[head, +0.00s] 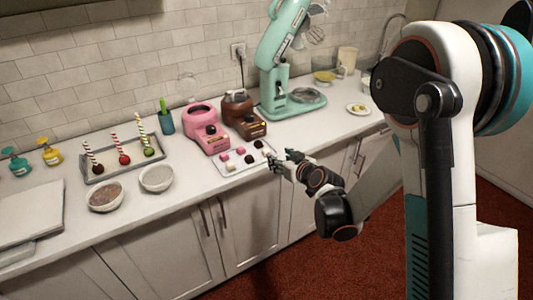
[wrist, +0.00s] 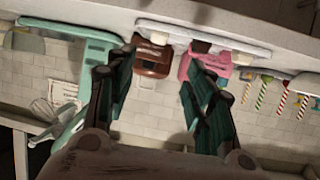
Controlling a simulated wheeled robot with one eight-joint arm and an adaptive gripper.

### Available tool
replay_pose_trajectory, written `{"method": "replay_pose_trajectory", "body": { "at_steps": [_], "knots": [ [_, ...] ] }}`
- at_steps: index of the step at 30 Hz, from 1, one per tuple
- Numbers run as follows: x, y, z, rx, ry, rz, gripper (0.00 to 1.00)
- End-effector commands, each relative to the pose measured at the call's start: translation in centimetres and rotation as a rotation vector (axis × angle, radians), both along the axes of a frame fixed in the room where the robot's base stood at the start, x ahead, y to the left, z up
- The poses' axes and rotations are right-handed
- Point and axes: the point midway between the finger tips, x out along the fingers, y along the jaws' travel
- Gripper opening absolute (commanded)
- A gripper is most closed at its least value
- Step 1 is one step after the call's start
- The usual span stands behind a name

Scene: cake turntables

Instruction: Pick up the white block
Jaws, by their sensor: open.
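A white tray (head: 246,169) on the counter holds small pink, dark brown and white blocks. One white block (head: 266,151) is at the tray's right end, close to my gripper. Another white block (head: 231,167) is at the tray's near left. In the wrist view, which is upside down, one white block (wrist: 156,37) shows between the fingers and another white block (wrist: 243,58) lies to the right. My gripper (head: 281,161) is open and empty at the tray's right end, just beside the nearer white block. Its two fingers (wrist: 160,65) are spread in the wrist view.
A pink machine (head: 205,130) and a brown machine (head: 243,117) stand behind the tray. A mint stand mixer (head: 283,60) is to their right. Two bowls (head: 157,178) and a tray of striped sticks (head: 122,158) are to the left.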

Motion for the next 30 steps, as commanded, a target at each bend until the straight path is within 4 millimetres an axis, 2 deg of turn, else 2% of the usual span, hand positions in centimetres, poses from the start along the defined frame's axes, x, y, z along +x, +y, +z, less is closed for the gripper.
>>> {"method": "replay_pose_trajectory", "body": {
  "at_steps": [3,9,19,27,30],
  "knots": [
    [2.0,1.1,-1.1,0.0,0.0,0.001,0.48],
    [4.7,2.5,-2.3,0.0,0.001,0.0,0.48],
    [6.4,3.3,-3.1,0.0,0.001,0.001,0.48],
    [9.5,4.7,-4.6,0.0,0.001,0.0,0.48],
    [10.0,5.0,-4.8,0.0,0.001,0.0,0.48]
  ]
}}
